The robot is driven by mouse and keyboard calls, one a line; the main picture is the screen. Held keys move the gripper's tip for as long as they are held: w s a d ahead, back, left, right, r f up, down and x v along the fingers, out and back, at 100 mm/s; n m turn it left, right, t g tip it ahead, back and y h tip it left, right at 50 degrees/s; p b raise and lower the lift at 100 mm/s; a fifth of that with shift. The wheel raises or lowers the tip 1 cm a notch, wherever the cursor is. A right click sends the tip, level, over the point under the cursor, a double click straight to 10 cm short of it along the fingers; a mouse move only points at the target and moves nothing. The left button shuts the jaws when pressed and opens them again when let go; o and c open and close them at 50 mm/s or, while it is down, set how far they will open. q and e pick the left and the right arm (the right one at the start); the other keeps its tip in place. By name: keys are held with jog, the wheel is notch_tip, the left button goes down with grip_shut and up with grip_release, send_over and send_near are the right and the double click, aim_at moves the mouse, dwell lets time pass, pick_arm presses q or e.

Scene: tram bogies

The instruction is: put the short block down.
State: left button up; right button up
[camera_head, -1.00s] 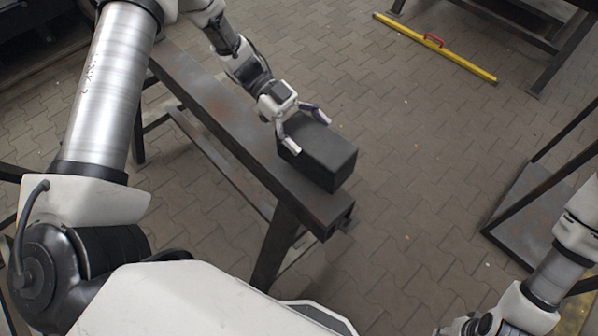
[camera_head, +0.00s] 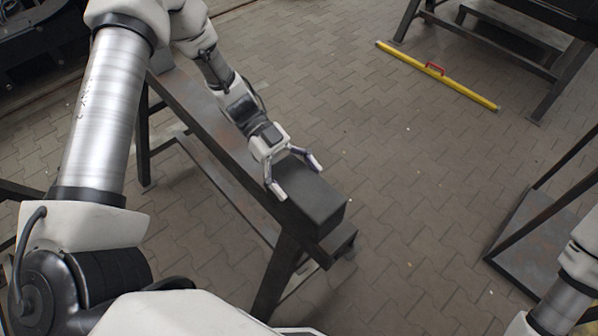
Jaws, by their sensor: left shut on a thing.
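The short block (camera_head: 318,202) is a dark grey box. My left gripper (camera_head: 295,176) is shut on it, one finger along its near left side and the other at its far side. The block is over the near end of the long dark steel beam (camera_head: 226,148) of a trestle, roughly in line with it. The underside of the block is hidden, so I cannot tell whether it touches the beam. My right arm shows at the lower right, but its gripper is out of the picture.
A yellow spirit level (camera_head: 465,89) with a red handle lies on the paved floor (camera_head: 420,180). A dark metal frame with a rusty plate (camera_head: 530,222) stands at the right. Another dark stand (camera_head: 500,38) is at the top right. The floor between is clear.

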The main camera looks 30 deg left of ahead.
aim_at(298, 166)
pick_arm(q)
jog(key=w, duration=0.1)
jog(key=w+a, duration=0.1)
jog(key=w, duration=0.1)
jog(key=shift+a+f, duration=0.1)
jog(key=shift+a, duration=0.15)
jog(key=shift+w+a+f, duration=0.1)
jog(key=shift+w+f, duration=0.15)
jog(key=shift+w, duration=0.05)
notch_tip(298, 166, down, 2)
jog(key=shift+s+f+p, duration=0.1)
jog(key=shift+f+p, duration=0.05)
jog(key=shift+p, duration=0.15)
jog(key=shift+f, duration=0.4)
jog(key=o, duration=1.6)
jog(key=shift+f, duration=0.1)
jog(key=shift+c, duration=0.2)
